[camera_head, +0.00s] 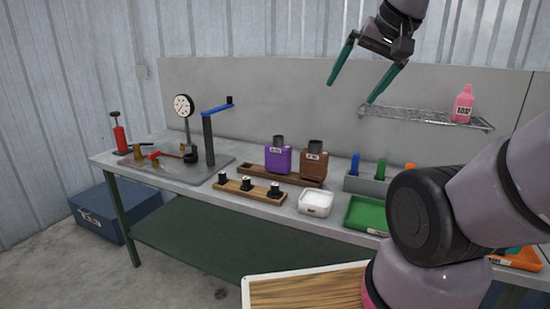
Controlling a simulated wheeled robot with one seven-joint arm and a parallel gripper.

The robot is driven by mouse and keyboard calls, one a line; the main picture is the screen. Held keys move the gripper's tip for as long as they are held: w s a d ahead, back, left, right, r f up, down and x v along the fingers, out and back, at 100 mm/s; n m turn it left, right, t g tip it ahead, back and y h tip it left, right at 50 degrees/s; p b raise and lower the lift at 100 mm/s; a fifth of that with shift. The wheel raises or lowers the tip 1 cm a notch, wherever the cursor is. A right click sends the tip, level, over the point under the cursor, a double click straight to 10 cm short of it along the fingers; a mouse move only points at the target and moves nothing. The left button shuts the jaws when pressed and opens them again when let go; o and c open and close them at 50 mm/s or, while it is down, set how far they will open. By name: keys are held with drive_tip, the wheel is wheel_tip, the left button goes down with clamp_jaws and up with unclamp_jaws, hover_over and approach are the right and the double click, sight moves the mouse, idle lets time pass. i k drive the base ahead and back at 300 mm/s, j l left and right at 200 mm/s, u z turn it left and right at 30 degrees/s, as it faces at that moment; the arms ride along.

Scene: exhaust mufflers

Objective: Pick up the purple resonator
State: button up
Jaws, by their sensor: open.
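The purple resonator (278,159) is a boxy body with a dark round neck on top and a small white label. It stands upright on a long wooden board on the workbench. A similar brown one (314,163) stands just to its right on the same board. My gripper (349,92) is open and empty, high above the bench and up to the right of the purple resonator. Its two green fingers point down to the left, well apart from it.
A wooden strip (235,186) with several black knobs lies in front, beside a white tray (315,204). A gauge stand (184,108) and a blue-handled post (209,140) stand left. A wire shelf (425,117) with a pink bottle (463,104) hangs behind; a green tray (366,214) lies right.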

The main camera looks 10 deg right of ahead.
sight(277, 156)
drive_tip(key=i+j, duration=0.75)
drive_tip(key=i, duration=0.15)
